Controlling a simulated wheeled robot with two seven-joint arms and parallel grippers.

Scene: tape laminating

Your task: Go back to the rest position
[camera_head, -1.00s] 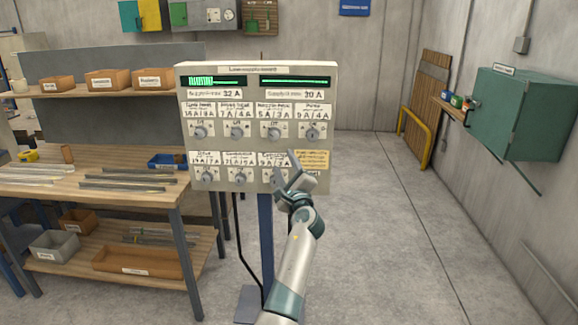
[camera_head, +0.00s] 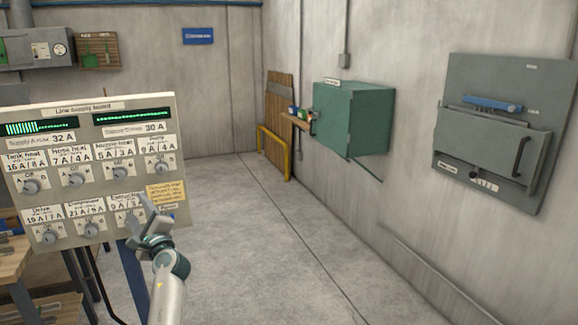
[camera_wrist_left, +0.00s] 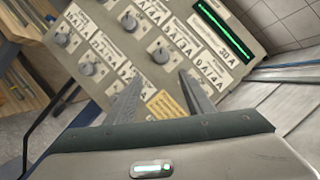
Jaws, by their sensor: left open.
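My left gripper (camera_head: 150,222) is in front of the lower right part of the line supply panel (camera_head: 92,103). In the left wrist view its two fingers (camera_wrist_left: 160,100) stand apart with nothing between them. Behind them the panel (camera_wrist_left: 145,52) shows tilted, with its knobs, white labels and a yellow note (camera_wrist_left: 168,106). In the head view the panel has two rows of knobs and two green bar displays reading 32 A and 30 A. The gripper hides part of the lower row; I cannot tell whether it touches the panel. My right gripper is not in view.
A wooden workbench (camera_head: 14,262) stands at the lower left. A green cabinet (camera_head: 352,118) and a grey wall unit with a handle (camera_head: 495,150) are on the right wall. A yellow rail (camera_head: 273,152) stands at the back. The concrete floor (camera_head: 250,260) to the right is clear.

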